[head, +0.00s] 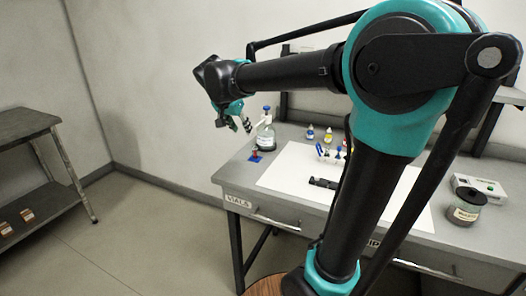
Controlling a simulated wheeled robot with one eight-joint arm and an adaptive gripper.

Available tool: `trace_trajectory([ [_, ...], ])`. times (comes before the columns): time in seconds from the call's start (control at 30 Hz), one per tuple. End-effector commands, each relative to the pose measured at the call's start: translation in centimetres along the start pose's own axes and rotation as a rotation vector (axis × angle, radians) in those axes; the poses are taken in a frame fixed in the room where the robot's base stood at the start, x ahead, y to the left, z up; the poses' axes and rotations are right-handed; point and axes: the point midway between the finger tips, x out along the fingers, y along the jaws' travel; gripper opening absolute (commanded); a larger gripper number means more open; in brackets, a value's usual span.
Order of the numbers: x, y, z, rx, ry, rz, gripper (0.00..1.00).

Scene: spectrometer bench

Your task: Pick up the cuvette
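My gripper (234,124) is at the end of the raised arm, above the left end of the bench and just left of a clear bottle. Its two dark fingers appear spread apart with nothing visible between them, though they are small here. I cannot pick out the cuvette with certainty. A small rack (328,154) with white and blue pieces stands on the white mat, partly hidden by my arm. A small blue block with a red top (255,155) sits near the bench's left edge.
The clear bottle with a blue cap (265,138) stands close to my gripper. Small dropper bottles (310,133) stand behind the white mat (285,179). A black object (323,183) lies on the mat. A dark jar (465,206) and a white device (480,187) are at right.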

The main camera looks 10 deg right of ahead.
Motion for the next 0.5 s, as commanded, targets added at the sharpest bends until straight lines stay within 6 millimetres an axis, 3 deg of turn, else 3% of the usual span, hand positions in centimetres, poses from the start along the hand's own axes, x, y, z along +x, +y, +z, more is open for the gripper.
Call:
trace_trajectory([
  [0.5,9.7,0.1,-0.1,0.002,-0.001,0.000,0.38],
])
